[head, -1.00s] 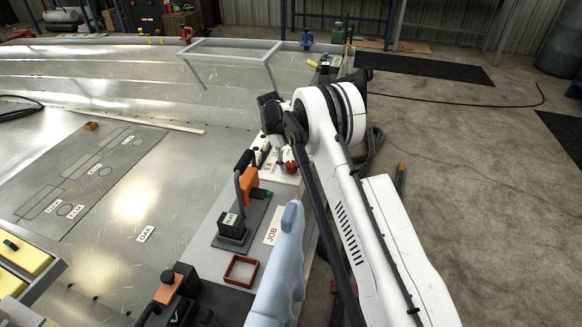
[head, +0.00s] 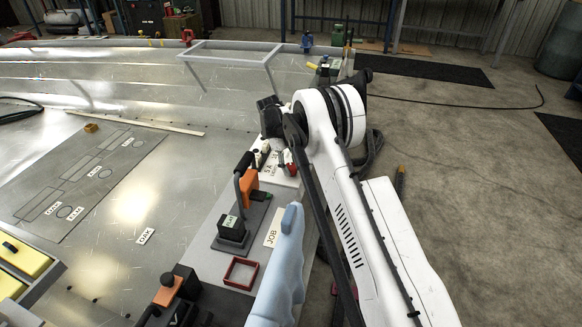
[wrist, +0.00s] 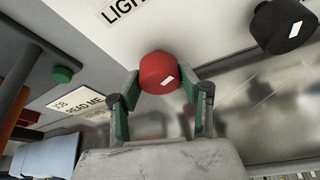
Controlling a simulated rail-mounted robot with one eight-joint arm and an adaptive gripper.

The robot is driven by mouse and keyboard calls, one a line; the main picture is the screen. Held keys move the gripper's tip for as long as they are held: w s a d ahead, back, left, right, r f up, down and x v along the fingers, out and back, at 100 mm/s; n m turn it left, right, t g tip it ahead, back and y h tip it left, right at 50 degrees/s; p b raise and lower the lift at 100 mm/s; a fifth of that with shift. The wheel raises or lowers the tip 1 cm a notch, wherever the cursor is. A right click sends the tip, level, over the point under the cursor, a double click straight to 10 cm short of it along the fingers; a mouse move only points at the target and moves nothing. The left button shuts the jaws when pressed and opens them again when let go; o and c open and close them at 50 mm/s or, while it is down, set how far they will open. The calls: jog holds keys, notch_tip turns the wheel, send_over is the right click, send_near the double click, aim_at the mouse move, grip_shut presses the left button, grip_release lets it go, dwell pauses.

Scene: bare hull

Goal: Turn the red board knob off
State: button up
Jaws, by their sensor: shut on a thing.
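The red board knob (wrist: 158,73) is on a pale board in the wrist view, with a small white mark on its face. My gripper (wrist: 160,88) has one finger on each side of the knob and is shut on it. In the head view the red knob (head: 292,169) shows only in part beside my arm, and the fingers are hard to make out there. The way the knob's setting reads cannot be told.
A black knob (wrist: 284,26) is on the same board, right of the red one. A green button (wrist: 63,75) and a "JOB READ ME" label (wrist: 78,104) are to the left. In the head view an orange and black tool (head: 249,186) stands near the board.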

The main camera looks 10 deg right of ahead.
jog(key=n+t, duration=0.1)
jog(key=n, duration=0.2)
jog(key=n+t+h, duration=0.1)
jog(key=n, duration=0.3)
jog(key=n+t, duration=0.1)
jog(key=n, duration=0.2)
jog(key=n+t, duration=0.1)
jog(key=n, duration=0.1)
jog(key=shift+n+t, duration=0.3)
jog(key=shift+n, duration=0.1)
dwell(0.4)
jog(key=o, duration=1.1)
jog(key=shift+o, duration=0.2)
jog(key=v, duration=1.2)
jog(key=shift+a, duration=0.2)
